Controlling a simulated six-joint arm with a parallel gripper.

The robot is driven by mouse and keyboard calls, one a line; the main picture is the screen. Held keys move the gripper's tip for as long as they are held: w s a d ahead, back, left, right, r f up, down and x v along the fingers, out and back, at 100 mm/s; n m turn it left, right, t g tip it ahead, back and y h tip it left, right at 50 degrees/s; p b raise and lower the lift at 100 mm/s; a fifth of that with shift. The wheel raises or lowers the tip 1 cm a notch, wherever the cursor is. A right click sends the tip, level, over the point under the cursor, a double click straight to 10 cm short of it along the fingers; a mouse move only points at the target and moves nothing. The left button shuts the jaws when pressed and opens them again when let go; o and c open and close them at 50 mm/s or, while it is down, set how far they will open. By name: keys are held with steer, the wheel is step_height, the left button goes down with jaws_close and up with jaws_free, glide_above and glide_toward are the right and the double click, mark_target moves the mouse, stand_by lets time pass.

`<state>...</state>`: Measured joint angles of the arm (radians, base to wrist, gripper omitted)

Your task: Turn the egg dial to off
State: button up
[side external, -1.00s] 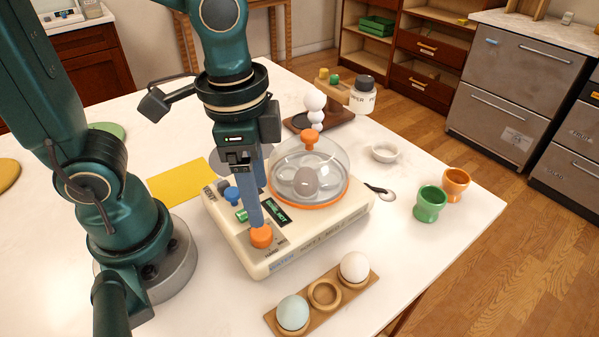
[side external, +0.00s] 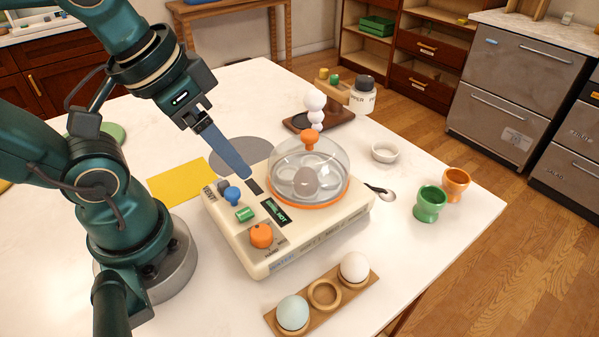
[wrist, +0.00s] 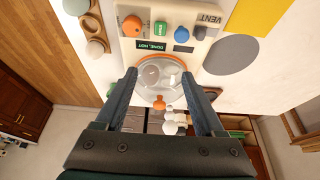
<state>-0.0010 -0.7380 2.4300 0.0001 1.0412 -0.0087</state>
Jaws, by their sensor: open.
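The egg cooker (side external: 290,252) is a cream box on the white counter. Its orange dial (side external: 261,235) sits at the front left corner of the top; it also shows in the wrist view (wrist: 132,26). The dial's exact setting is too small to read. A dark display (side external: 275,212) beside it shows green text, which reads "DONE, HOT" in the wrist view (wrist: 158,44). A clear dome (side external: 310,170) with an orange knob covers an egg. My gripper (wrist: 168,76) is open and empty. In the side view its blue fingers (side external: 228,155) are tilted above the cooker's back left, apart from the dial.
A green button (side external: 244,214) and a blue knob (side external: 232,194) are near the dial. An egg tray (side external: 325,294) with two eggs stands in front. A yellow cloth (side external: 180,181) is left.

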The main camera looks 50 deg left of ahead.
step_height(320, 180, up, 7)
steer(key=g, duration=0.4)
steer(key=shift+w+d, duration=0.15)
stand_by(0.5)
step_height(320, 180, down, 8)
steer(key=t, duration=0.5)
steer(key=shift+w+r, duration=0.15)
steer(key=shift+w, duration=0.3)
